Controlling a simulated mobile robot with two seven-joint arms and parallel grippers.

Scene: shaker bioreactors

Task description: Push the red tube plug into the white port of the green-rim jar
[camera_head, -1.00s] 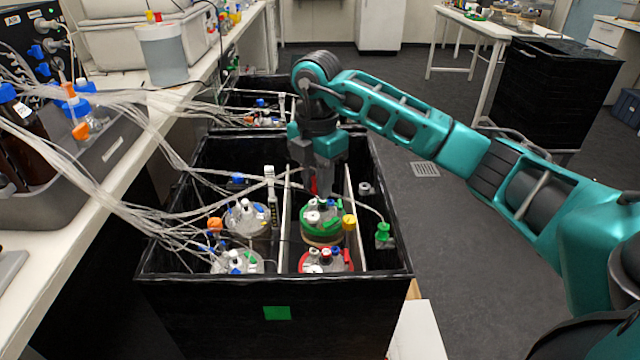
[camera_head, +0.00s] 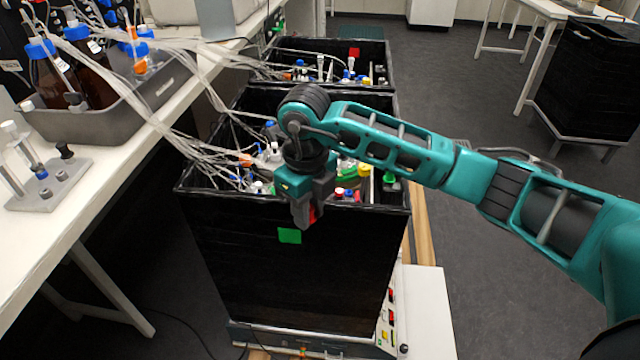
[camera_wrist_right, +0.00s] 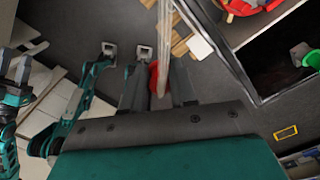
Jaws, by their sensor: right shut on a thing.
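My right gripper (camera_head: 306,218) is shut on the red tube plug (camera_head: 313,213), in front of the near wall of the black box. The plug also shows between the fingers in the right wrist view (camera_wrist_right: 153,76), with a translucent tube running up from it. The green-rim jar (camera_head: 349,176) stands inside the box behind my right wrist, which covers much of it. Its white port cannot be made out. A grey-fingered, teal gripper (camera_wrist_right: 14,68), apparently my left, shows at the left edge of the right wrist view. Its opening is unclear.
The black box (camera_head: 290,285) has a green tag (camera_head: 289,236) on its front. Other capped jars and many clear tubes fill it. A second black box (camera_head: 345,50) stands behind. A white bench (camera_head: 110,190) with bottles runs along the left.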

